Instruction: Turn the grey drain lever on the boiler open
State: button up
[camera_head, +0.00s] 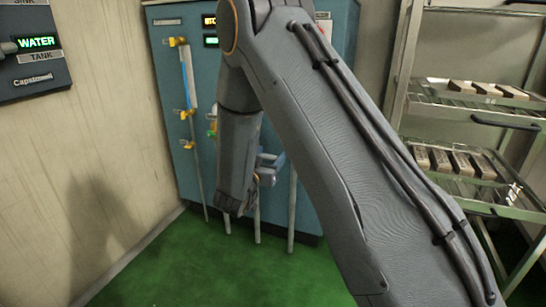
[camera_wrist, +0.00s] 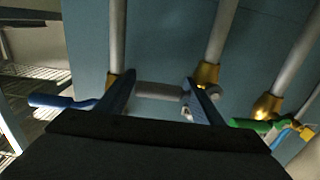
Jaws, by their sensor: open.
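The blue-green boiler (camera_head: 168,75) stands against the back wall in the head view. My arm covers much of its front and hides the grey lever there. In the wrist view the grey drain lever (camera_wrist: 158,91) lies crosswise between the two fingers of my gripper (camera_wrist: 157,82). It runs left from a brass valve (camera_wrist: 207,74) on a pale pipe, partly behind the right finger. My gripper is open, one finger at each side of the lever. I cannot tell whether either finger touches it.
A blue lever (camera_wrist: 60,101) is left of my gripper in the wrist view, and a green lever (camera_wrist: 250,124) is right. Pale pipes run close by. In the head view a metal rack (camera_head: 462,108) with several bars stands right, and a wall panel (camera_head: 35,62) hangs left.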

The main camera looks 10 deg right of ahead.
jog(key=shift+x, duration=1.1)
jog(key=c, duration=1.5)
